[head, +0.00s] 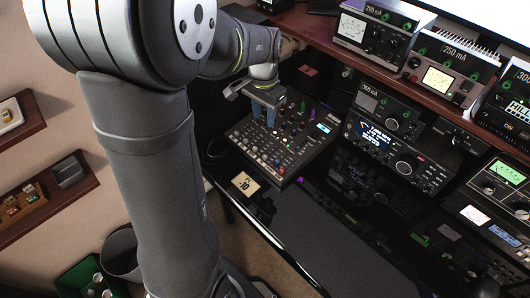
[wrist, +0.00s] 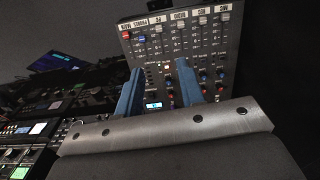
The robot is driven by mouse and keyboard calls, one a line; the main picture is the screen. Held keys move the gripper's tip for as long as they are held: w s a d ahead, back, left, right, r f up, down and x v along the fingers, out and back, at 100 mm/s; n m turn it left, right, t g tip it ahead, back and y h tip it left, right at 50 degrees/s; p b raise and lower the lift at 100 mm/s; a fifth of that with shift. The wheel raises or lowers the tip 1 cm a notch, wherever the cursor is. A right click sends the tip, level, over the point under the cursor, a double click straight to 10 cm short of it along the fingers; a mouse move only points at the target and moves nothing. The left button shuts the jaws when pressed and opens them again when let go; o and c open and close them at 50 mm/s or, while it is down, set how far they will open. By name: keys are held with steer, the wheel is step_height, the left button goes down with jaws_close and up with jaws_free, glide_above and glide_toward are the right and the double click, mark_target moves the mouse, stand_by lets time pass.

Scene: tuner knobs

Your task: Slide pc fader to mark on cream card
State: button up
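The cream card (head: 245,185) lies at the mixer's front left corner and reads "-10" under a small label. The mixer (head: 300,148) is dark, with rows of knobs and faders. In the wrist view its fader strip has labels including MAIN, PHONES, PC and RADIO. The PC fader (wrist: 158,29) appears as a pale cap near its label, apart from my fingers. My gripper (head: 264,118) is over the mixer's left part, pointing down. In the wrist view its two blue fingers (wrist: 158,66) are spread with nothing between them. Whether the tips touch the panel I cannot tell.
A radio (head: 385,143) with a lit display stands right of the mixer. A shelf (head: 390,75) with several meters is above it. The glossy desk (head: 275,225) is mostly clear in front. Other fader caps, red (wrist: 126,35) and blue (wrist: 141,39), sit near the PC one.

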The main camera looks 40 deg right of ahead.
mark_target(265, 156)
steer(key=shift+m, duration=0.4)
step_height(265, 156, down, 18)
steer(key=shift+s+d+r, duration=0.1)
steer(key=shift+r, duration=0.05)
jaws_close()
